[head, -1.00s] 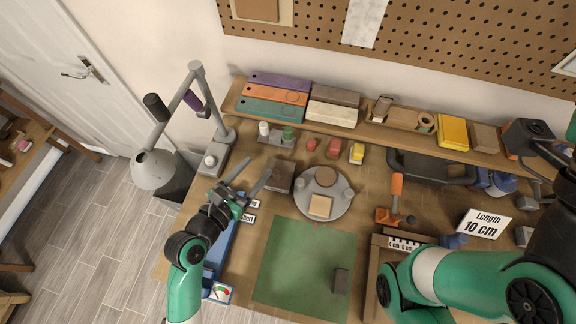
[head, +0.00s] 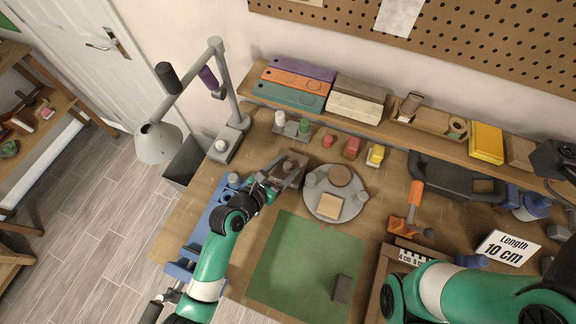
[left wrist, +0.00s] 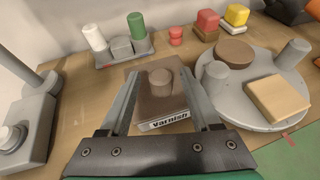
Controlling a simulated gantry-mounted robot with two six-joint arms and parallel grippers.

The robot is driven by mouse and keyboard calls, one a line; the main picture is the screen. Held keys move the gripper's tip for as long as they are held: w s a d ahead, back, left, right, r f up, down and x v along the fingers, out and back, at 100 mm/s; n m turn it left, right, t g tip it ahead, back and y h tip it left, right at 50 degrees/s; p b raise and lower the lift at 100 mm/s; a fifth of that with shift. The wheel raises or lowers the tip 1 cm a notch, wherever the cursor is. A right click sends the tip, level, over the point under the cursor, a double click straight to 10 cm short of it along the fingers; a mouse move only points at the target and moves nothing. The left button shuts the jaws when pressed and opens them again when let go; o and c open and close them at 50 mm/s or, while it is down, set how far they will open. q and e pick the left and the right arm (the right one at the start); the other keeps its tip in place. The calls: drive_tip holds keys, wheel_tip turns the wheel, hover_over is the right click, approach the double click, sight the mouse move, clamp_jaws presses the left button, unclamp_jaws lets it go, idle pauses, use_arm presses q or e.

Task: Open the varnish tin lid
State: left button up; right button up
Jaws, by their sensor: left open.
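The varnish tin (left wrist: 164,112) is a brown box with a white "Varnish" label on its front, standing on the bench. Its lid (left wrist: 161,82) is a round brown knob on the top. In the head view the tin (head: 294,164) stands left of the grey turntable. My left gripper (head: 280,172) is open and reaches over the tin. In the left wrist view its fingers (left wrist: 160,85) spread to both sides of the lid, without visibly gripping it. My right arm shows at the lower right of the head view, but its gripper cannot be made out.
The round grey turntable (head: 350,208) with wooden pieces and grey pegs stands right of the tin. A small tray (left wrist: 125,52) with white and green pegs lies behind it. The lamp base (head: 225,145) stands to the left. The green mat (head: 300,260) is mostly clear.

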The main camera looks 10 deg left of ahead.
use_arm(q)
drive_tip(key=shift+x, duration=0.9)
clamp_jaws()
idle(0.8)
